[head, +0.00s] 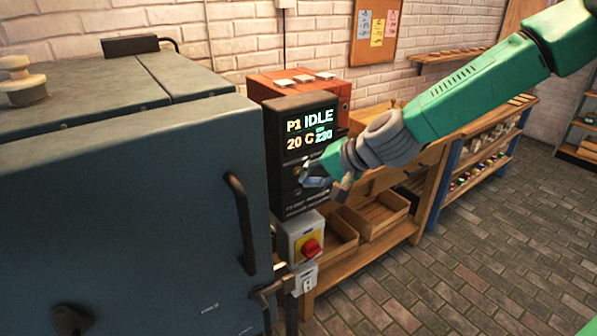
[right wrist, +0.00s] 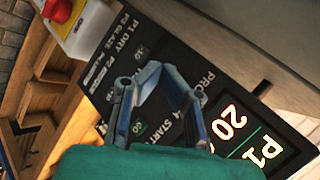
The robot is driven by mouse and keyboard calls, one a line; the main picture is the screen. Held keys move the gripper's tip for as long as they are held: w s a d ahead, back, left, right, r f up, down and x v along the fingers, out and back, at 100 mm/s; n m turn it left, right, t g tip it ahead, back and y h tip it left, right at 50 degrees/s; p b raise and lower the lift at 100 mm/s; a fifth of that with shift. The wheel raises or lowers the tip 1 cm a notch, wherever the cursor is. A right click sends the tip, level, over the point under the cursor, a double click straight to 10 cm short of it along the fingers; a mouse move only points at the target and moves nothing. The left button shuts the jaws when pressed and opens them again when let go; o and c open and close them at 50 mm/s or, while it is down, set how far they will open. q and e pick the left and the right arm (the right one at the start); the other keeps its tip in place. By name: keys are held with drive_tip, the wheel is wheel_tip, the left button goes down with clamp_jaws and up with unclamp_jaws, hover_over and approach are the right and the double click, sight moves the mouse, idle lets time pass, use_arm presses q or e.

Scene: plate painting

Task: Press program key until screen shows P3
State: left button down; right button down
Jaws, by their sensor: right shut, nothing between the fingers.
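The black control panel (head: 290,192) stands at the kiln's front right side. Its lit screen (head: 310,131) reads "P1 IDLE" above "20 C" and a small "230". The screen also shows rotated in the right wrist view (right wrist: 247,134), with "P1" and "20" legible. My right gripper (head: 313,181) is shut and empty in front of the panel's lower half. The program key itself I cannot make out; contact is unclear. My left gripper is out of view.
The large grey-blue kiln (head: 130,190) with a dark handle (head: 240,222) fills the left. A switch box with a red knob (head: 312,248) sits below the panel. A wooden bench with trays (head: 377,214) stands behind my right arm. The brick floor at right is clear.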

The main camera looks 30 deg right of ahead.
drive_tip(key=shift+w, duration=0.1)
drive_tip(key=shift+w+r, duration=0.1)
drive_tip(key=shift+w, duration=0.05)
drive_tip(key=shift+w+a, duration=0.15)
drive_tip(key=shift+a, duration=0.15)
drive_tip(key=shift+w+d, duration=0.15)
drive_tip(key=shift+w, duration=0.2)
idle(0.7)
drive_tip(key=shift+s, duration=0.8)
drive_tip(key=shift+p, duration=0.4)
